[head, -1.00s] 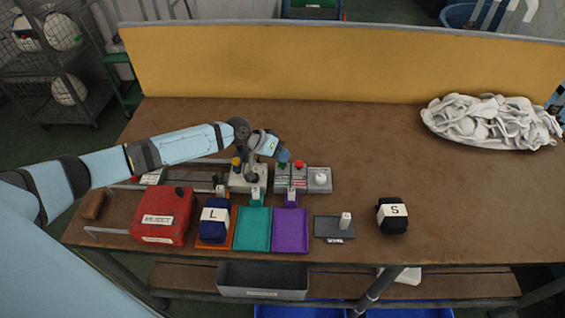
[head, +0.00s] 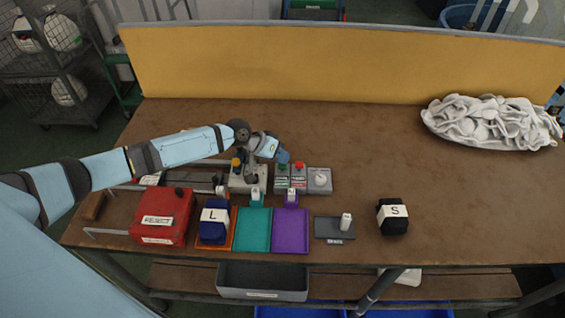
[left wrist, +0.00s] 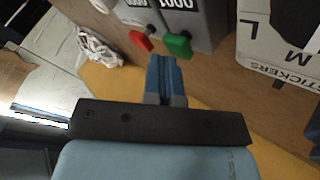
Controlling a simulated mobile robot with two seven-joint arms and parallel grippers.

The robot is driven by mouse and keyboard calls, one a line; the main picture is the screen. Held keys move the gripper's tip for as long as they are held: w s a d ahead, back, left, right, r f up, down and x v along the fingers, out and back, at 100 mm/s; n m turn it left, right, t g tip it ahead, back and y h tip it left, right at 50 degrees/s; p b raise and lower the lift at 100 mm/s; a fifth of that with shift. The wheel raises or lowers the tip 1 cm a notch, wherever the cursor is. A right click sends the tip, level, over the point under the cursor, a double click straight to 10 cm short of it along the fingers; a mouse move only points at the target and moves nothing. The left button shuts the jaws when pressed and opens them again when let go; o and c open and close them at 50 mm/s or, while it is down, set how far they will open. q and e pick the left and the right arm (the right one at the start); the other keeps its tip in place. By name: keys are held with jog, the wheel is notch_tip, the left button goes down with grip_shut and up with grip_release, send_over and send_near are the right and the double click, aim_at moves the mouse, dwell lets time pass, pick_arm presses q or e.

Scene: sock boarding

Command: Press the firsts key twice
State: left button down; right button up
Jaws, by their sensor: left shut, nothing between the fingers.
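My left gripper (head: 284,158) is shut and empty. Its blue fingertips also show in the left wrist view (left wrist: 163,62). They are close to a green key (left wrist: 178,45) on a grey counter box (head: 283,180); I cannot tell whether they touch it. A red key (left wrist: 140,41) sits on the neighbouring grey box, and it shows in the head view too (head: 299,165). The key labels are too small to read in the head view. In the wrist view, number displays show above both keys. My right gripper is out of view.
A grey box with a white knob (head: 320,180) stands right of the keys. In front are a teal tray (head: 253,232), a purple tray (head: 290,232), a red box (head: 163,214) and a black bundle marked S (head: 392,215). White socks (head: 490,122) lie at the far right.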

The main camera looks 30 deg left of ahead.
pick_arm(q)
jog(key=shift+r+p, duration=0.75)
jog(key=shift+r, duration=0.25)
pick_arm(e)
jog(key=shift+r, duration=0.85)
pick_arm(q)
notch_tip(320, 180, up, 5)
jog(key=p, duration=0.4)
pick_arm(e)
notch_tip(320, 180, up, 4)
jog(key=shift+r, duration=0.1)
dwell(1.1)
